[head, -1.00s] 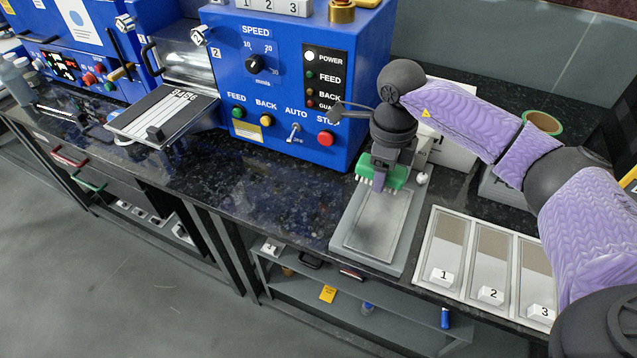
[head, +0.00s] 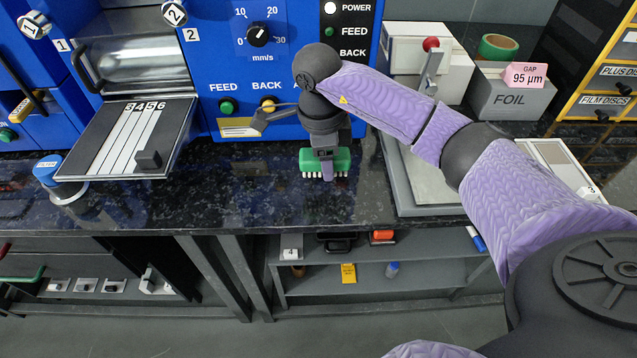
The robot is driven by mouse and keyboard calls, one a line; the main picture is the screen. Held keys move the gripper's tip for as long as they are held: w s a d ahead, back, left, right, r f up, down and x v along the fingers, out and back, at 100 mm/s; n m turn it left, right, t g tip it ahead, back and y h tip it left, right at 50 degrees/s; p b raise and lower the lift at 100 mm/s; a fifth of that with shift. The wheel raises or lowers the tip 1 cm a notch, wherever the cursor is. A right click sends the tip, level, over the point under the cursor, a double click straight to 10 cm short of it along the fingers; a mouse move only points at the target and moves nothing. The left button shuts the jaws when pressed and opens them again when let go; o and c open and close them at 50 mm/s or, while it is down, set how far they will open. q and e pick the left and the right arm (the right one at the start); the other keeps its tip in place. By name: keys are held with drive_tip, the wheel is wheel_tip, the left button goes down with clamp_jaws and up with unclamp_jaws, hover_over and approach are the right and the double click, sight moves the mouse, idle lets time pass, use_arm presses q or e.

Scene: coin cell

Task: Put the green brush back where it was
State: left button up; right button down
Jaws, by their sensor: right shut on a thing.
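The green brush (head: 341,161) has a green block and white bristles that point down. My right gripper (head: 327,166) is shut on it from above and holds it over the dark speckled counter, in front of the blue machine. The bristles are at or just above the counter; I cannot tell if they touch. The brush is left of the grey plate (head: 402,185), apart from it. My left gripper is not in view.
The blue machine (head: 215,62) stands close behind my right gripper. Counter between tray and brush is clear. A shelf (head: 350,283) is below.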

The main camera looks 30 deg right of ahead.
sight(326, 187)
wheel_tip(326, 187, down, 5)
drive_tip(key=shift+r+b, duration=0.2)
drive_tip(key=shift+b, duration=0.6)
drive_tip(key=shift+f, duration=0.1)
drive_tip(key=shift+c, duration=0.5)
unclamp_jaws()
